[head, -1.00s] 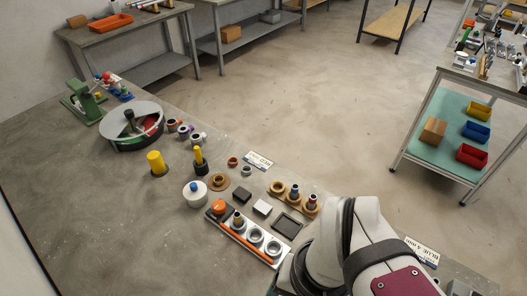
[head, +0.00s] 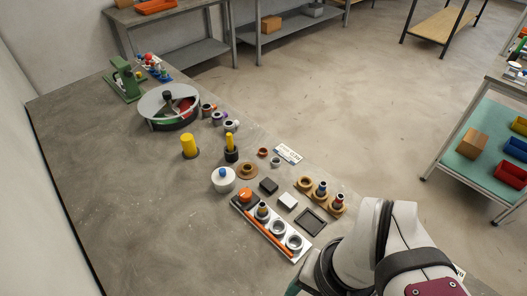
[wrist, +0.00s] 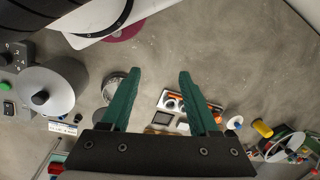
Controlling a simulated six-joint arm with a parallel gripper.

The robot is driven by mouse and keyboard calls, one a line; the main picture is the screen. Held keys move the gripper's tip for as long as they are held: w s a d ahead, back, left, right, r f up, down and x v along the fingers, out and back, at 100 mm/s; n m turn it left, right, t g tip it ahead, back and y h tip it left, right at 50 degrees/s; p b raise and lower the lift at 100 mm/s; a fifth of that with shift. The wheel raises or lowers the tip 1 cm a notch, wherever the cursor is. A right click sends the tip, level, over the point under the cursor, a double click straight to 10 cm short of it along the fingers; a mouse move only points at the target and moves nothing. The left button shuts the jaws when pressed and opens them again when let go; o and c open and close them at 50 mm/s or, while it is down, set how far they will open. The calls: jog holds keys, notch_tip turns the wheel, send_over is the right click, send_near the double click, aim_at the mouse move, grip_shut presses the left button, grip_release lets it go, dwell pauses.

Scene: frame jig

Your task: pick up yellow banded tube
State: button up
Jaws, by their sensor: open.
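A small dark tube (head: 262,209) with a yellowish upper part stands in the first cup of the white rack (head: 305,247). It may be the yellow banded tube, but its band is too small to make out. Other small tubes, one blue-topped (head: 321,187) and one reddish (head: 338,200), stand on a tan holder. My gripper (wrist: 160,72) shows in the wrist view with two green fingers wide apart and nothing between them. It is above the bench, apart from the rack, which appears small beyond the fingers. In the head view my arm hides most of the gripper.
A round divided tray (head: 150,103) is farther back. A dark square frame (head: 310,222) lies right of the rack. The bench's left side is bare.

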jog(key=w+a+r+n, duration=0.1)
jog(key=w+r+n, duration=0.1)
jog(key=w+n, duration=0.7)
jog(key=n+h, duration=0.2)
jog(key=n, duration=1.3)
send_over(262, 204)
notch_tip(262, 204, down, 4)
notch_tip(262, 204, down, 16)
jog(key=shift+f, duration=0.1)
grip_shut()
